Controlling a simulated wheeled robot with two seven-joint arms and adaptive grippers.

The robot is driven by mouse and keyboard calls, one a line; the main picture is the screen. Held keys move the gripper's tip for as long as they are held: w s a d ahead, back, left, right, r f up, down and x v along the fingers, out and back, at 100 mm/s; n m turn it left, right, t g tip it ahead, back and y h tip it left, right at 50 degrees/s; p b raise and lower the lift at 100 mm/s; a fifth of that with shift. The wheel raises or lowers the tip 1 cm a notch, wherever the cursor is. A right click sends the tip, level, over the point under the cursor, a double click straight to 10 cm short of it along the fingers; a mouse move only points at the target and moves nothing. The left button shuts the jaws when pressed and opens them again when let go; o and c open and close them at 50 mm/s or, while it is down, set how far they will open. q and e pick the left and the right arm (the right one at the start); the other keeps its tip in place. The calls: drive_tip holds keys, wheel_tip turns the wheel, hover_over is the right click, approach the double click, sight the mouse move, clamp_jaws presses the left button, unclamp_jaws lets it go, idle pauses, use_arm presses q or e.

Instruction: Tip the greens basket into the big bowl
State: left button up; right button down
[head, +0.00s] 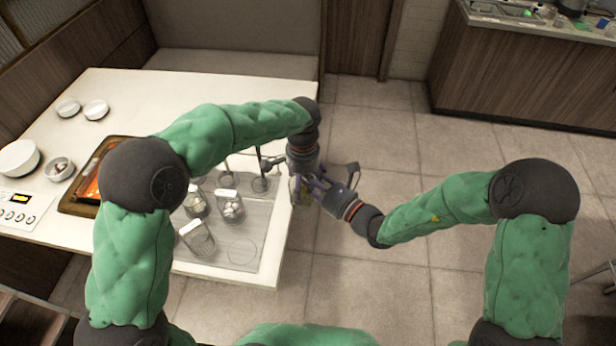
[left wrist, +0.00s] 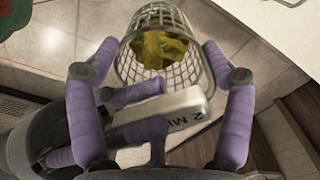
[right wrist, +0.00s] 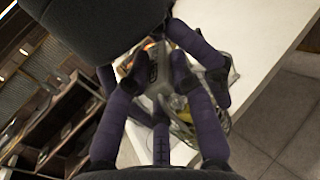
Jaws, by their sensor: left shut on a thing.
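The greens basket (left wrist: 160,45), a wire basket with yellow-green leaves inside, hangs just past the table's right edge in the head view (head: 297,192). Its pale handle (left wrist: 175,112), marked with a "2" and letters, lies between the fingers of my left gripper (left wrist: 165,100), which is shut on it. My right gripper (head: 328,188) is close beside the left one, its fingers at the same handle in the right wrist view (right wrist: 155,70). Whether it grips the handle is unclear. The big bowl (head: 18,157) is probably the large white one at the table's far left.
Several other baskets (head: 198,239) stand on the grey mat (head: 245,225). An orange-filled tray (head: 75,200), small white bowls (head: 95,109) and a control panel (head: 20,212) are to the left. The table's back middle is clear. Open floor lies to the right.

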use_arm(q)
drive_tip(key=o, duration=1.2)
drive_tip(key=shift+r, duration=0.1)
